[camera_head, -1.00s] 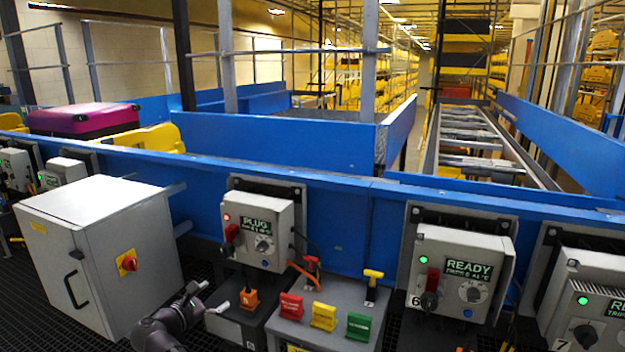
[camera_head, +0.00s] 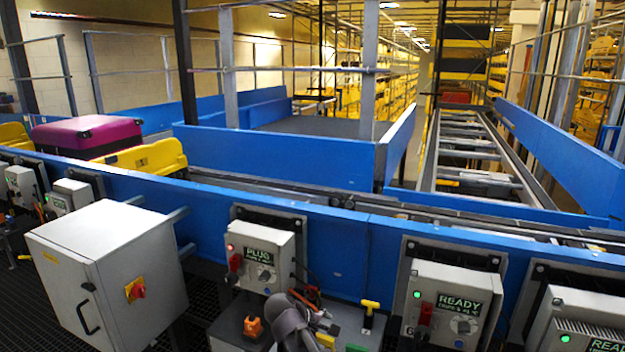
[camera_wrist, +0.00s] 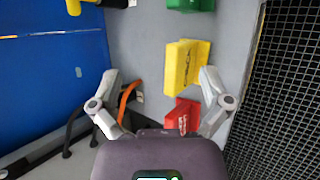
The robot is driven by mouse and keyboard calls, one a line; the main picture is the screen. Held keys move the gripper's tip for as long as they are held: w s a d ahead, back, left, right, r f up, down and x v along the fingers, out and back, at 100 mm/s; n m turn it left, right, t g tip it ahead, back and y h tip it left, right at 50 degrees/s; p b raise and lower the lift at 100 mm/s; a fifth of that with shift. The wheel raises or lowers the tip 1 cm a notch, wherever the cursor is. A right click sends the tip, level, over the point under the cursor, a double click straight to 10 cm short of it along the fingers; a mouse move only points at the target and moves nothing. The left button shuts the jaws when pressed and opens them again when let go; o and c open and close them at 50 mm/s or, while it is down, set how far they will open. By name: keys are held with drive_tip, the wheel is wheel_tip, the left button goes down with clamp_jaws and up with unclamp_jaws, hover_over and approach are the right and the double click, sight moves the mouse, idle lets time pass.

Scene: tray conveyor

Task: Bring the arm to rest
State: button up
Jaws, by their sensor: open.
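My gripper (camera_wrist: 160,76) is open, with its two grey fingers spread wide in the wrist view. Nothing is held between them. It points at the grey top of a box that bears a yellow tag (camera_wrist: 182,65), a red tag (camera_wrist: 183,115) and, at the top edge, a green tag (camera_wrist: 190,5). The yellow tag lies just ahead between the fingers; whether a finger touches it I cannot tell. In the head view, my dark arm end hides part of that box, and the fingertips cannot be made out.
A control unit reading PLUG (camera_head: 262,256) with a red light and another reading READY (camera_head: 455,300) with a green light stand close by. A grey cabinet (camera_head: 105,270) is at left. Behind the blue rail, a magenta suitcase (camera_head: 87,134) sits by yellow trays (camera_head: 150,158).

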drive_tip(key=s+d+r+m+g+y+p, duration=0.2)
drive_tip(key=s+d+r+m+y+p, duration=0.1)
drive_tip(key=s+d+m+p, duration=0.2)
drive_tip(key=s+d+r+m+g+y+p, duration=0.2)
drive_tip(key=s+d+r+m+y+p, duration=0.2)
drive_tip(key=d, duration=0.5)
drive_tip(key=s+m+p, duration=0.1)
drive_tip(key=s+m, duration=0.1)
drive_tip(key=m, duration=0.1)
drive_tip(key=shift+p, duration=0.35)
